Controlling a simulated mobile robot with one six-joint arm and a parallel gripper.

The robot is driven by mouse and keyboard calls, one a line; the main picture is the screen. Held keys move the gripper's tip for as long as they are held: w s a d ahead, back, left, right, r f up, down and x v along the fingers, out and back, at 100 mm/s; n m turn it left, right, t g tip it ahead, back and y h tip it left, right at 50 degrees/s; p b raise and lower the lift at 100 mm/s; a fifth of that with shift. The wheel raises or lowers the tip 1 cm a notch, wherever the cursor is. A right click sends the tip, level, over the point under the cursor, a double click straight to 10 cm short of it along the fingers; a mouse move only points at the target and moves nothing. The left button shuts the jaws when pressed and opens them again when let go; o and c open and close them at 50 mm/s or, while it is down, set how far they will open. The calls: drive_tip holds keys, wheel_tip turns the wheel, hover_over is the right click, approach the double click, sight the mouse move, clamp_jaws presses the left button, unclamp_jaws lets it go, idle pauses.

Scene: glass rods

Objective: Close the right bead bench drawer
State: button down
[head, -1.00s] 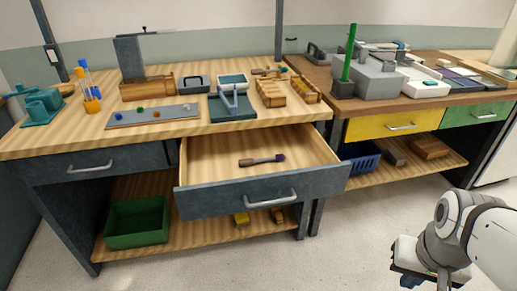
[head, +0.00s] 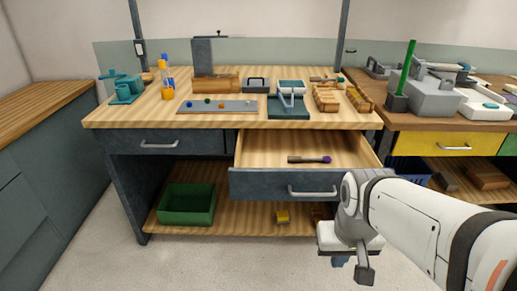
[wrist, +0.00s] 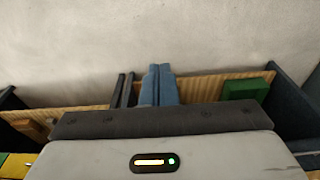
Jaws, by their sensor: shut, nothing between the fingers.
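The right drawer (head: 262,184) of the bead bench (head: 330,121) is dark grey and pulled well out in the head view. Its bar handle (head: 312,192) is on the front, and a brush-like tool (head: 309,160) with a dark purple end lies inside. The left drawer (head: 165,143) is closed. My gripper (head: 339,261) is in front of the right drawer, low and to the right of its handle, apart from it. In the wrist view my blue gripper fingers (wrist: 158,85) are together and empty. My arm hides the drawer's right front corner.
A second bench with a yellow drawer (head: 430,145) stands to the right. Beads and tools cover the bench top. Grey floor (head: 220,262) in front is clear.

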drive_tip(key=a+f+m+g+y+b, duration=0.1)
drive_tip(key=a+f+m+y+b, duration=0.4)
drive_tip(key=m, duration=0.3)
drive_tip(key=n+t+y+b, duration=0.8)
drive_tip(key=n+t+b, duration=0.45)
drive_tip(key=n, duration=2.25)
approach(254, 188)
drive_tip(key=shift+g, duration=0.25)
drive_tip(key=shift+x, duration=2.9)
